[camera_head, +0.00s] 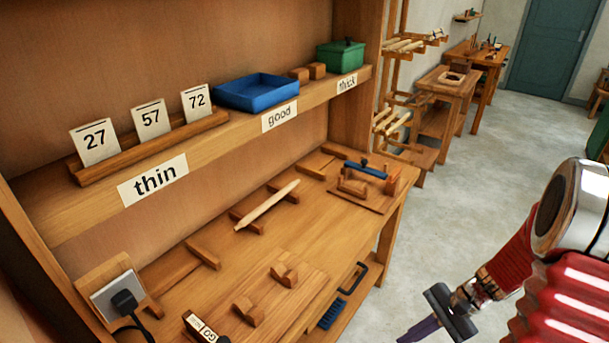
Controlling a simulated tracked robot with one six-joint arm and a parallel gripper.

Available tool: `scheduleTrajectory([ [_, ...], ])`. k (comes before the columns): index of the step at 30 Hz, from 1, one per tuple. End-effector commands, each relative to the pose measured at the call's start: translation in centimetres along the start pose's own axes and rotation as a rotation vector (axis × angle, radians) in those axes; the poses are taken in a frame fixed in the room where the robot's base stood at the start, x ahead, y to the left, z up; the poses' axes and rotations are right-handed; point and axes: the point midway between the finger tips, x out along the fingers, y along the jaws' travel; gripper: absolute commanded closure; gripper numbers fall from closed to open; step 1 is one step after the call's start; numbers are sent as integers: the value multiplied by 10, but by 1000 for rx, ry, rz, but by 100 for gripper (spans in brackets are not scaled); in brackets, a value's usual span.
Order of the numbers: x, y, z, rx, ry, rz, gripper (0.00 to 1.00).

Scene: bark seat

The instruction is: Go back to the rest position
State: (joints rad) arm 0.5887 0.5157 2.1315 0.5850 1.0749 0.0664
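My red arm comes in from the right edge, with my gripper (422,328) low in the picture, out over the floor to the right of the workbench (330,255). The gripper has a dark body and a purplish tip that points down and left. The view is too small and side-on to show whether the fingers are apart or hold something. It appears apart from the bench and its objects. A pale wooden stick (268,205) lies across wooden supports on the bench.
The shelf holds number cards (150,120), a blue tray (257,92) and a green box (340,54). A blue-topped tool (366,170), a GO block (203,329) and a plugged device (118,295) are on the bench. A brush (333,313) is below. Grey floor (460,205) is open.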

Motion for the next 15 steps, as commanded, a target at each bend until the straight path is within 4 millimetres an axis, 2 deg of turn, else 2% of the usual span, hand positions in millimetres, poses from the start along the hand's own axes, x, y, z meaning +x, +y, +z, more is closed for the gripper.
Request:
scheduleTrajectory([
  [15,-48,3,63,-363,249,210,100],
])
